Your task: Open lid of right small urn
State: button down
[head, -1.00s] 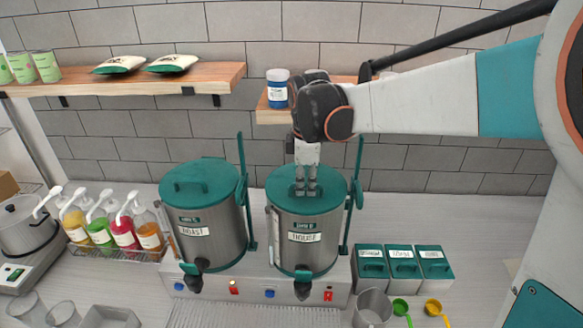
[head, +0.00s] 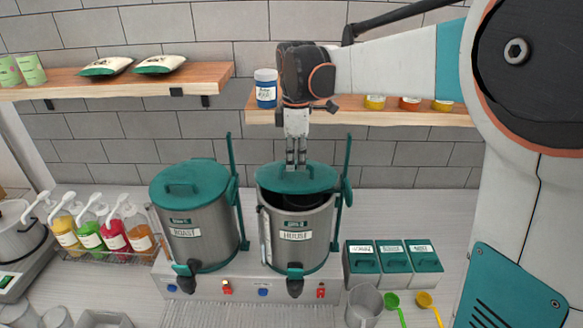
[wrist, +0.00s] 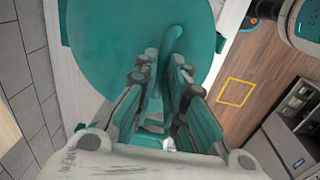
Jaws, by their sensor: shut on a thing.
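The right small urn (head: 299,240) is a grey metal pot labelled HOUSE, with a black tap at its front. Its teal lid (head: 270,179) is tilted up, and the dark inside shows below the lid's front edge. My gripper (head: 297,166) is above the lid, shut on the lid's handle. In the wrist view the lid (wrist: 105,45) fills the upper left and the handle (wrist: 173,45) runs between my gripper's fingers (wrist: 165,95). The fingers partly hide the handle.
A matching urn labelled ROAST (head: 200,235) stands to the left, its lid down. A wooden shelf (head: 350,115) with a blue jar (head: 266,90) is behind my gripper. Teal-lidded boxes (head: 395,262) and a metal pitcher (head: 364,305) stand at right.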

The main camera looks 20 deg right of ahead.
jog(key=w+d+r+p, duration=0.1)
jog(key=w+d+r, duration=0.2)
jog(key=w+r, duration=0.5)
jog(key=shift+w+d+r+p, duration=0.3)
jog(key=shift+w+d+r, duration=0.1)
jog(key=shift+w, duration=1.05)
jog(key=c, duration=1.8)
grip_release()
jog(key=shift+w+f, duration=0.15)
jog(key=shift+o, duration=0.7)
jog(key=w, duration=0.1)
jog(key=w+d+f, duration=0.1)
jog(key=shift+w+f, duration=0.1)
jog(key=shift+w, duration=0.3)
notch_tip(320, 180, up, 13)
jog(key=s, duration=0.2)
jog(key=shift+s+a, duration=0.35)
jog(key=shift+a, duration=0.1)
